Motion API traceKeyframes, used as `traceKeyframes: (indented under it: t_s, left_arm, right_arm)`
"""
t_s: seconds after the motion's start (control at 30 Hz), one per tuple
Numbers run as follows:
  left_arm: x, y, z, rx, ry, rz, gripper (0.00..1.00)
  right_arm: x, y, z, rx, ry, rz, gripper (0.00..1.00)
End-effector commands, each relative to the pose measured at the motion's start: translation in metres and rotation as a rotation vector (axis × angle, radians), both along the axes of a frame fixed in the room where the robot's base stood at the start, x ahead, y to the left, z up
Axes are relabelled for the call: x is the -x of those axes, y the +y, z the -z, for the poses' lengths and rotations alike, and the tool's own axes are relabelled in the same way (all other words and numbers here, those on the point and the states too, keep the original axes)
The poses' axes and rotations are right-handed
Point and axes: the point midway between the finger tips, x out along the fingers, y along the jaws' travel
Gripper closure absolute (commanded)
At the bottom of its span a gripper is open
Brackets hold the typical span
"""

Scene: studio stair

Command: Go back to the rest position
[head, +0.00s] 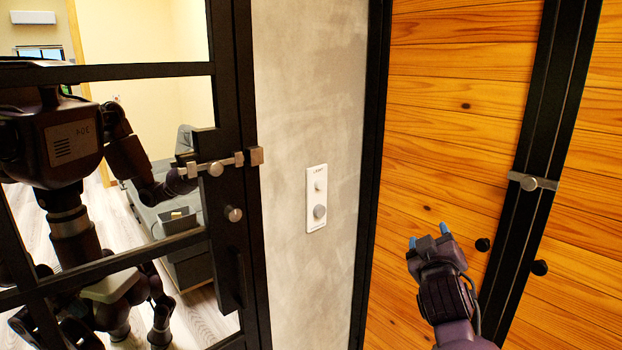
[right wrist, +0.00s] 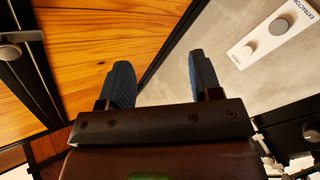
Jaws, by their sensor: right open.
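My right gripper (head: 428,235) is raised in front of the wood-plank doors at the lower right of the head view. Its two blue fingertips are apart with nothing between them, and it touches nothing that I can see. In the right wrist view the open fingers (right wrist: 162,82) point toward the edge between the wood and the grey wall. My left gripper does not show directly. A reflection of my body appears in the dark-framed glass at the left of the head view.
A white control panel (head: 316,200) with two knobs is on the grey wall (head: 290,100). The black-framed glass door (head: 230,130) has a metal latch (head: 215,165). The wooden doors (head: 455,100) have another latch (head: 532,182) and two black knobs (head: 482,244) near my right gripper.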

Motion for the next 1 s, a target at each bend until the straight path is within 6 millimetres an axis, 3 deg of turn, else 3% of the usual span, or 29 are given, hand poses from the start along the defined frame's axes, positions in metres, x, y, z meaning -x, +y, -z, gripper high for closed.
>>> traceKeyframes:
  t_s: [0.1,0.47,0.8,1.0]
  left_arm:
    - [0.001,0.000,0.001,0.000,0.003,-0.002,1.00]
    - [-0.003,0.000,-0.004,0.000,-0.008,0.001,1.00]
    - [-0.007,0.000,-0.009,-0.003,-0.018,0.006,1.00]
    - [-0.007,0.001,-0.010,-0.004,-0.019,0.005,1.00]
  right_arm:
    - [0.028,0.003,0.046,-0.128,0.021,-0.092,0.42]
    - [0.131,0.005,0.166,-0.458,0.152,-0.224,0.42]
    - [0.259,-0.007,0.267,-0.601,0.379,-0.173,0.42]
    - [0.334,-0.019,0.314,-0.612,0.520,-0.101,0.42]
